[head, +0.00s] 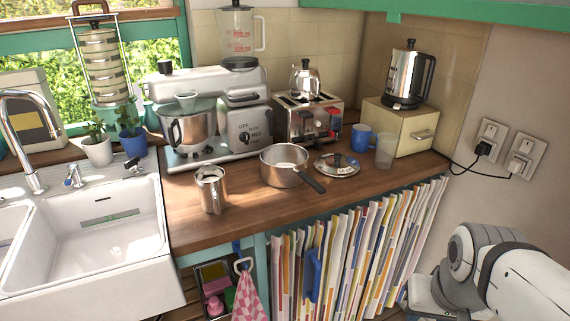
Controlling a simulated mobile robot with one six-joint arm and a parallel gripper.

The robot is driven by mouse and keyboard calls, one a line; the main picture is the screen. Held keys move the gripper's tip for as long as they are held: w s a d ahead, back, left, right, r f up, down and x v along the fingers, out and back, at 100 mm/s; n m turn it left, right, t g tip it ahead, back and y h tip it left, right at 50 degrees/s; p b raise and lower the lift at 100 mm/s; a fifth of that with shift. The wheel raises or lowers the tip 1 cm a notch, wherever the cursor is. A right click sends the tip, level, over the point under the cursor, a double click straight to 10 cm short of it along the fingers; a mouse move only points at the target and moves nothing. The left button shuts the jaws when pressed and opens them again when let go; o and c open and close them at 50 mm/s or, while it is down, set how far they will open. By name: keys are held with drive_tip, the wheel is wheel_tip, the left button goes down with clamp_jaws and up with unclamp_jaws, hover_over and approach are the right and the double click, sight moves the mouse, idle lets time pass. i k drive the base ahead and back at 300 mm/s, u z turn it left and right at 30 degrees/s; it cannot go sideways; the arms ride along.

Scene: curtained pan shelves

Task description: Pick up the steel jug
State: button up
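The steel jug (211,192) is a small, shiny, open-topped metal vessel. It stands upright on the wooden counter (235,222), near the front edge and just right of the sink. Nothing touches it. My white arm shows at the lower right, well apart from the jug and below counter level. My gripper cannot be made out in this view.
A steel saucepan (284,167) stands right of the jug, its dark handle pointing front right. A lid (337,166), a blue mug (361,138) and a clear cup (385,151) lie farther right. The stand mixer (205,115) is behind; the white sink (105,235) is left.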

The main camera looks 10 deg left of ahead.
sight(210, 179)
drive_tip(key=z, duration=1.1)
drive_tip(key=k, duration=1.95)
drive_tip(key=u, duration=1.7)
drive_tip(key=i, duration=1.5)
